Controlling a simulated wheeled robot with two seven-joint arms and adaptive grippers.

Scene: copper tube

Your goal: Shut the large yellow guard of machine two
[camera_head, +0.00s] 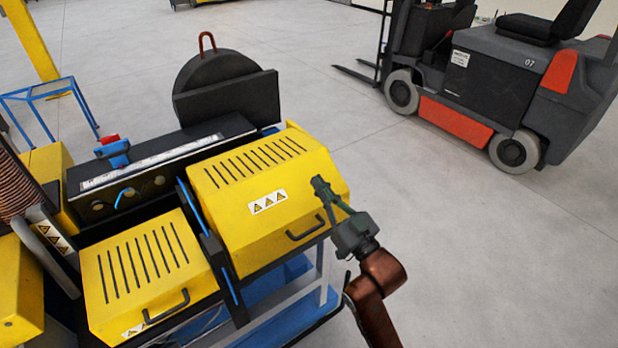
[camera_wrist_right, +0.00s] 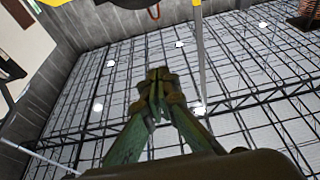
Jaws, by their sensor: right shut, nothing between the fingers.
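The large yellow guard (camera_head: 250,180) of the machine has black slots, a white warning label and a black handle (camera_head: 306,229) on its front. It looks lowered over the machine, level with its frame. My right gripper (camera_head: 322,186) is shut and empty, at the right end of the guard, above and to the right of the handle. I cannot tell whether it touches the guard. In the right wrist view the shut fingers (camera_wrist_right: 158,85) point up with nothing between them. A yellow edge (camera_wrist_right: 55,2) shows at the top there. My left gripper is not in view.
A smaller yellow guard (camera_head: 145,275) with its own handle lies down to the left. A dark round part with a copper tube (camera_head: 207,42) stands behind. A forklift (camera_head: 490,80) stands at the far right. The grey floor (camera_head: 480,240) right of the machine is clear.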

